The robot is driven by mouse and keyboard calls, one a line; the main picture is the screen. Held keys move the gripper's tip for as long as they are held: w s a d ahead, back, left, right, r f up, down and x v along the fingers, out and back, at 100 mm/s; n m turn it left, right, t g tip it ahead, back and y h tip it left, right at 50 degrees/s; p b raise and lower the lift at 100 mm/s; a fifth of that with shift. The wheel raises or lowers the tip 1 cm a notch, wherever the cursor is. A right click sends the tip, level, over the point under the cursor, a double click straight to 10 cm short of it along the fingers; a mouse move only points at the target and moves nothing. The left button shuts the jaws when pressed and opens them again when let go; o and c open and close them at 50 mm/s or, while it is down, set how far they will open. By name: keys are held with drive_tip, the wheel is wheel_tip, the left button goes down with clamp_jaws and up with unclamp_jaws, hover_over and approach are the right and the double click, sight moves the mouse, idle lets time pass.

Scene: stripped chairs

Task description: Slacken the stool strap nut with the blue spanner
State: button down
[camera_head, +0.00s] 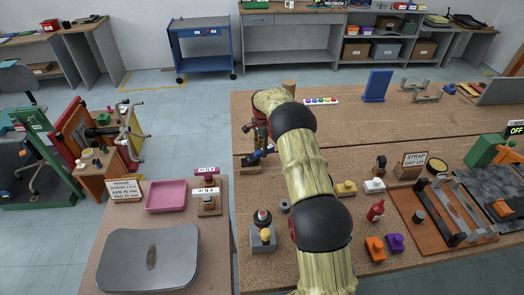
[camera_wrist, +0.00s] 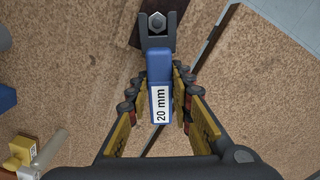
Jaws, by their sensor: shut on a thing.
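The blue spanner (camera_wrist: 160,100), labelled "20 mm", is gripped by its handle in my gripper (camera_wrist: 160,88). In the wrist view its dark open jaw points away from me, with a grey hex nut (camera_wrist: 156,21) between the prongs; I cannot tell how fully it is seated. A dark brown piece (camera_wrist: 138,37) lies beneath the jaw. In the head view my gripper (camera_head: 259,148) and the blue spanner (camera_head: 260,154) are low at the bench's left edge, partly hidden by my arm, above a small brown block (camera_head: 250,168).
A sign reading "STRAP" (camera_head: 413,160) stands near a wooden frame with metal bars (camera_head: 470,207) at right. Red (camera_head: 376,210), orange (camera_head: 375,248) and purple (camera_head: 394,242) items stand on the bench. A side table at left holds a pink tray (camera_head: 166,210) and small labelled stands. The far bench middle is mostly clear.

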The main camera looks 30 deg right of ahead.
drive_tip(key=shift+d, duration=0.15)
drive_tip(key=shift+w+d, duration=0.2)
drive_tip(key=shift+d, duration=2.15)
drive_tip(key=shift+r+p, duration=1.35)
drive_tip(key=shift+r, duration=1.2)
